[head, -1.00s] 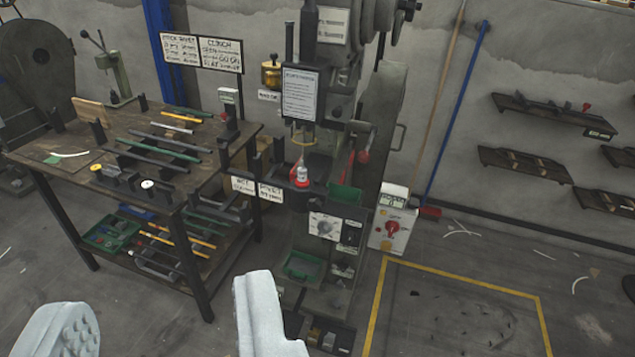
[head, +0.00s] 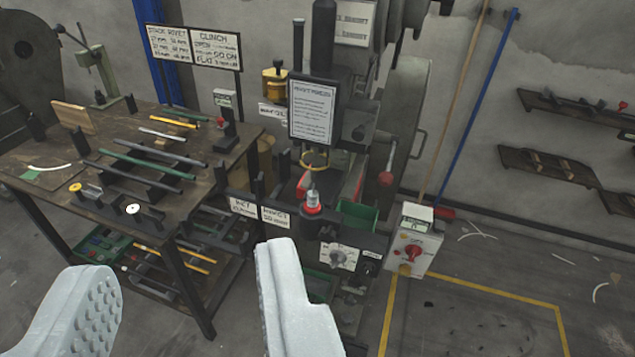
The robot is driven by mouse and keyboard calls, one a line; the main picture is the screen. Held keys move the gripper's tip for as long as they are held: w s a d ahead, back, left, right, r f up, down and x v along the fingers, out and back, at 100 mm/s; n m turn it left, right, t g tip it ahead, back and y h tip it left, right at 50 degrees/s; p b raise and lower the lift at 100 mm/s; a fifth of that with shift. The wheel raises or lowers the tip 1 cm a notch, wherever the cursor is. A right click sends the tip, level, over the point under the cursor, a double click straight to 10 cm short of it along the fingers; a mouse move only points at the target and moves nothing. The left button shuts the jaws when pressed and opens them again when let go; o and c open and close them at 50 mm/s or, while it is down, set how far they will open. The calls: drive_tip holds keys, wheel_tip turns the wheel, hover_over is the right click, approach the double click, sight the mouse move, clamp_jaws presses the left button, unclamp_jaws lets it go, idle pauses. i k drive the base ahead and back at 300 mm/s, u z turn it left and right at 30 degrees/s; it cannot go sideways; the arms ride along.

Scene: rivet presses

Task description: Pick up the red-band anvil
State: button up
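The red-band anvil (head: 313,200) is a small silvery upright piece with a red ring at its base. It sits on the front of the rivet press (head: 345,190), below a yellow ring. My gripper (head: 185,300) is open and empty, its two pale fingers wide apart at the bottom of the view. The anvil is beyond and above the right finger, well apart from it. The underside of the press is partly hidden by that finger.
A workbench (head: 60,185) with several rods on racks stands left of the press. A white control box (head: 413,240) with a red knob is on the right. Wall shelves (head: 570,108) hang at right.

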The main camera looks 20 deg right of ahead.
sight(312, 205)
drive_tip(key=u, duration=0.05)
drive_tip(key=i, duration=0.85)
drive_tip(key=u, duration=0.05)
